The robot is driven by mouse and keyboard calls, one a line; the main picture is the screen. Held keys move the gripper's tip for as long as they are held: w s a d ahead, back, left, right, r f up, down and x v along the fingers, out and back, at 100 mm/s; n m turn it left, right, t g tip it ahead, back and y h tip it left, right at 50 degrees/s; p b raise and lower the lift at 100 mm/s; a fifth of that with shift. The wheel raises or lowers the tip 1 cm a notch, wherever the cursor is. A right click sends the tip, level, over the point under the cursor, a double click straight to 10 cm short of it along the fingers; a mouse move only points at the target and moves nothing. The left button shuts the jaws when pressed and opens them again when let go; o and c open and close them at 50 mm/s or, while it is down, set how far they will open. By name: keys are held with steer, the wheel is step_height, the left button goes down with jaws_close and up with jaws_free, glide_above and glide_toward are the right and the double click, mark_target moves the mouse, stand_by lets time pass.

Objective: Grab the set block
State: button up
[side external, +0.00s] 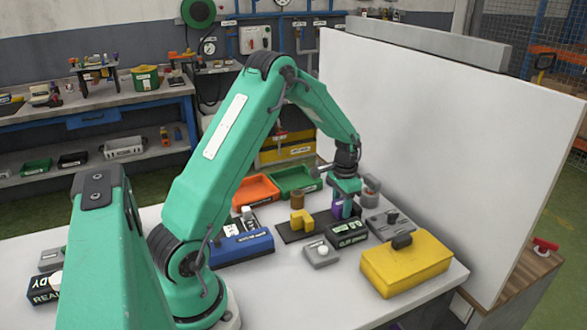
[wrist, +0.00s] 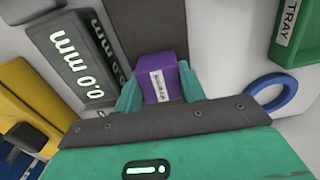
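The set block is a small purple block with a white label. In the wrist view the set block (wrist: 162,75) sits between my two teal fingers, with no clear gap at either side. In the side view the set block (side external: 337,209) shows as a purple patch beside a teal finger. My gripper (side external: 343,207) points down over the far right part of the table; it also shows in the wrist view (wrist: 160,92). It looks shut on the block. The block's lower part is hidden, so I cannot tell whether it touches the surface below.
A dark rail (side external: 290,236) carries a yellow piece (side external: 301,222). A black readout (side external: 347,234) stands close in front of my gripper, with a grey device (side external: 391,222) to the right. A yellow case (side external: 405,263) is nearer. Orange (side external: 256,191) and green (side external: 296,180) trays lie behind; a white panel (side external: 460,140) rises at right.

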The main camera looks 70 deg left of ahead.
mark_target(342, 202)
steer(key=c, duration=0.5)
steer(key=shift+r, duration=0.1)
steer(key=shift+r, duration=4.95)
